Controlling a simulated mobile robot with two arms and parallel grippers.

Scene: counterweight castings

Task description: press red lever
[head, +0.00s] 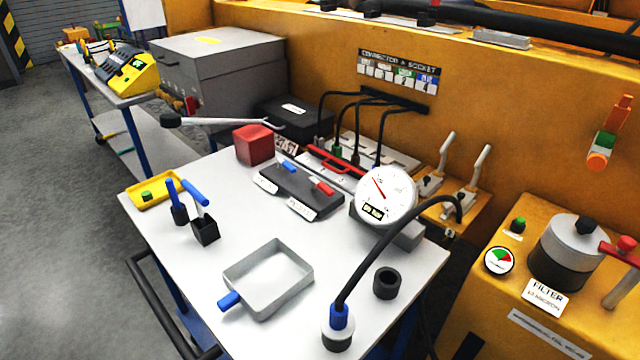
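A dark control block (290,190) lies on the white table top in the middle of the head view. It carries a small red lever (322,187) on its right part and a small blue lever (287,167) on its left part. White labels, too small to read, are on its front below each lever. The red lever is in plain sight with nothing over it. Neither of my grippers shows in this view.
A dial gauge (385,197) stands just right of the block, a red cube (254,144) to its left. A grey tray (268,312), black ring (387,283) and black hose (377,240) are nearer. Another red handle (622,247) is on the yellow machine at right.

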